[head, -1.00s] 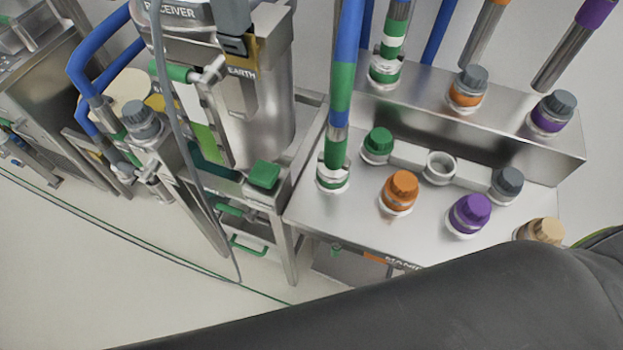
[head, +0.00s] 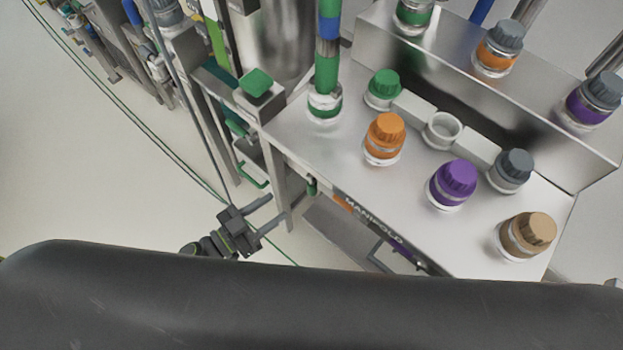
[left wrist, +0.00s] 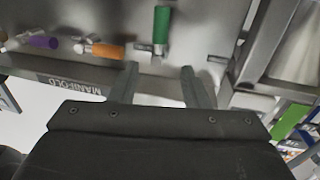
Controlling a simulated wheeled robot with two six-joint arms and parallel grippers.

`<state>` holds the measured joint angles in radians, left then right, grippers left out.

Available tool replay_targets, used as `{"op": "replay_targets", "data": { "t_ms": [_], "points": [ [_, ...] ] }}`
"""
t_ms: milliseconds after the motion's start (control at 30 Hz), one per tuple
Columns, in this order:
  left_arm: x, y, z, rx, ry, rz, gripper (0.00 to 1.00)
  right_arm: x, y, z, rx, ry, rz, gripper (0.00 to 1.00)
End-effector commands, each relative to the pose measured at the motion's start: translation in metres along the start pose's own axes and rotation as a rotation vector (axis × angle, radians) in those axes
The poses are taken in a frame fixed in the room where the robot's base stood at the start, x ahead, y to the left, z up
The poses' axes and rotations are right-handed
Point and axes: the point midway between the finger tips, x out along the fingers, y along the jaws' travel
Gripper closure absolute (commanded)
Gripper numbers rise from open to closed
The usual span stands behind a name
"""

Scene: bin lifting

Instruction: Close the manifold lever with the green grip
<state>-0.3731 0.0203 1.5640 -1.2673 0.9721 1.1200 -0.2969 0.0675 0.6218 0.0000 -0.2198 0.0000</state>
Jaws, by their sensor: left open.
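The manifold's green grip (left wrist: 161,25) shows in the left wrist view at top centre, pointing up and down the picture. The orange grip (left wrist: 107,50) and purple grip (left wrist: 40,42) to its left lie sideways. In the head view a small part of the green grip (head: 311,187) shows under the manifold's front edge. My left gripper (head: 277,206) is open and empty, below and in front of that edge. In the wrist view its fingers (left wrist: 158,68) are spread, with the green grip beyond the gap between them, apart from both. My right gripper is not in view.
The steel manifold top (head: 300,140) carries several coloured caps. A green hose (head: 327,65) stands upright at its left. A frame with a green pad (head: 255,82) stands left of the manifold. Floor (head: 90,170) is clear further left. My dark arm covers the bottom.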

Motion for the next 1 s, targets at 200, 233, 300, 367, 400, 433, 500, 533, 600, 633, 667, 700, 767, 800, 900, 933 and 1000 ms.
{"op": "replay_targets", "data": {
  "t_ms": [200,233,300,367,400,433,500,533,600,633,667,700,767,800,900,933,1000],
  "points": [
    [0.051,0.000,-0.001,-0.001,0.004,-0.001,0.58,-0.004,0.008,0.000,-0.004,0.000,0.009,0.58],
    [0.058,0.000,-0.001,-0.002,0.004,-0.002,0.58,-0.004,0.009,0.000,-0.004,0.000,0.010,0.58],
    [0.072,0.000,-0.001,-0.002,0.003,0.000,0.58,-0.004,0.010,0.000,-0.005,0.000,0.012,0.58],
    [0.084,0.000,-0.001,-0.002,0.004,-0.001,0.58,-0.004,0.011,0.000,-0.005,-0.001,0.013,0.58],
    [0.090,0.000,-0.001,-0.001,0.002,-0.001,0.58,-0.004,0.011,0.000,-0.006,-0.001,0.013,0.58],
    [0.096,0.000,-0.001,-0.001,0.002,-0.001,0.58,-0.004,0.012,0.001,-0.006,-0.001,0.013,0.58],
    [0.105,0.000,0.000,-0.002,0.002,-0.002,0.58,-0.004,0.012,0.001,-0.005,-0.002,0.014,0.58],
    [0.108,0.000,0.000,-0.001,0.002,-0.001,0.58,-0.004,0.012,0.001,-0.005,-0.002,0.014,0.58],
    [0.115,0.000,0.000,0.000,0.001,-0.001,0.58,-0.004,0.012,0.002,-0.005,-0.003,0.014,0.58],
    [0.117,0.000,0.000,-0.001,0.000,-0.001,0.58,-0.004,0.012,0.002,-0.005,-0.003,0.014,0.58],
    [0.118,0.000,0.000,-0.001,0.000,-0.002,0.58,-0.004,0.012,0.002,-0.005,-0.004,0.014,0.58],
    [0.120,0.000,0.000,-0.001,0.000,-0.002,0.58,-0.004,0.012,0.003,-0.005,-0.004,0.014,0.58],
    [0.121,0.000,0.000,-0.001,0.000,-0.002,0.58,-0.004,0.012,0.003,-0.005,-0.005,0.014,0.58],
    [0.122,0.000,0.000,-0.001,0.000,-0.002,0.58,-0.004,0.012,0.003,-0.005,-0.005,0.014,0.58],
    [0.122,0.000,0.000,-0.001,0.000,-0.002,0.58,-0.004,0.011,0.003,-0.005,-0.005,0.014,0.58],
    [0.122,0.000,0.000,-0.001,0.000,-0.002,0.58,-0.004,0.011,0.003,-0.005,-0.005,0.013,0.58],
    [0.121,0.000,0.000,-0.001,0.000,-0.002,0.58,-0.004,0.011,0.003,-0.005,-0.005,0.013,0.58]
  ]
}}
